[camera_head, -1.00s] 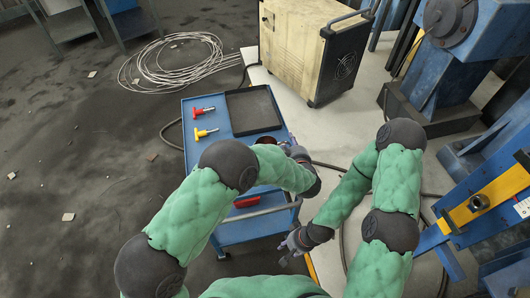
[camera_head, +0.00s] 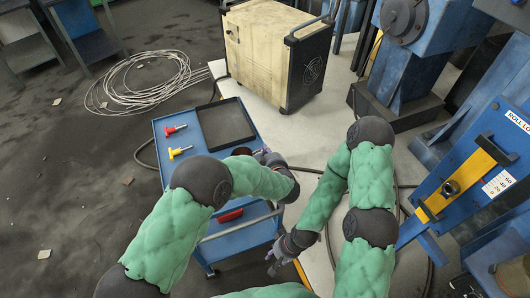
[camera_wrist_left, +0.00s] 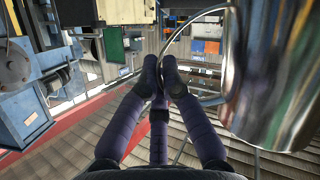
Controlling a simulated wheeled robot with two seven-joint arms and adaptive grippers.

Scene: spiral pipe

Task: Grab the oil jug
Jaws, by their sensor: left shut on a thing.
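The oil jug shows in the left wrist view as a shiny metal body (camera_wrist_left: 285,70) on the right, with a thin curved metal handle (camera_wrist_left: 205,14). My left gripper (camera_wrist_left: 160,75) is shut on that handle, its purple fingertips together around it. In the head view my left gripper (camera_head: 268,157) is over the right side of the blue cart, partly hidden by its own forearm. The jug is mostly hidden there behind my arm. My right gripper (camera_head: 274,262) hangs lower, right of the cart; its finger opening is too small to tell.
The blue cart (camera_head: 175,130) carries a black tray (camera_head: 226,123), a red-handled tool (camera_head: 174,130) and a yellow-handled tool (camera_head: 179,152). A beige cabinet (camera_head: 265,50) stands behind. Cable coils (camera_head: 140,85) lie on the floor. Blue machinery (camera_head: 485,165) stands at right.

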